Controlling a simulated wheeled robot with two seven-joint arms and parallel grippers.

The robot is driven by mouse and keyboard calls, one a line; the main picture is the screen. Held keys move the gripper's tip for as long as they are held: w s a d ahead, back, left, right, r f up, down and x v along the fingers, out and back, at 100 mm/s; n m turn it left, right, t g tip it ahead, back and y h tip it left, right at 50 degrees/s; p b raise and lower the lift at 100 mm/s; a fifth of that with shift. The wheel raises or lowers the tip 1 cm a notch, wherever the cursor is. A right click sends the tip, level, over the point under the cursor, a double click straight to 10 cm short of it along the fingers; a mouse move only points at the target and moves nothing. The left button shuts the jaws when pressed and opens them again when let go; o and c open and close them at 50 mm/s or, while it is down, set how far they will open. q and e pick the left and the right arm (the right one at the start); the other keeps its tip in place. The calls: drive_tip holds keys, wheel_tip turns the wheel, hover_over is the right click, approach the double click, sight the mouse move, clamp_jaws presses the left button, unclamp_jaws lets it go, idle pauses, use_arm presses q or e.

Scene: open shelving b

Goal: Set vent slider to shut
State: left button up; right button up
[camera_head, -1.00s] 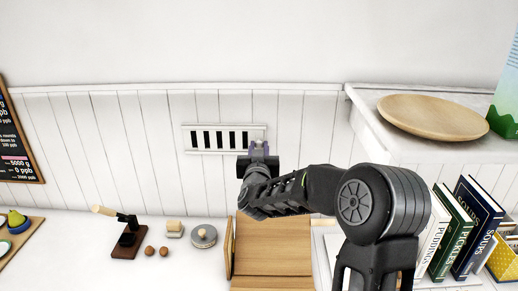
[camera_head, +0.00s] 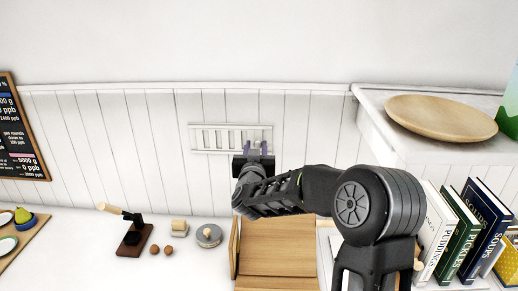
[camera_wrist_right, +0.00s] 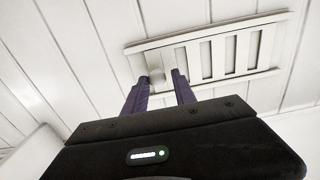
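The white wall vent (camera_head: 230,138) has upright slots that look pale and covered in the head view. In the right wrist view the vent (camera_wrist_right: 205,50) shows its bars with light grey between them and a small round slider knob (camera_wrist_right: 157,77) near one end. My right gripper (camera_head: 257,148) is at the vent's right end in the head view. Its two purple fingers (camera_wrist_right: 159,92) are apart, one on either side of the knob, with no clear contact visible. The knob is hard to make out in the head view. My left gripper is out of view.
Right are upright books (camera_head: 462,235) and a shelf with a wooden plate (camera_head: 441,117). The wall around the vent is clear.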

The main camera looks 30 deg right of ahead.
drive_tip(key=o, duration=0.3)
drive_tip(key=shift+a, duration=0.15)
drive_tip(key=b+v, duration=0.2)
drive_tip(key=v, duration=0.5)
drive_tip(key=shift+s+a, duration=0.2)
drive_tip(key=shift+s, duration=0.1)
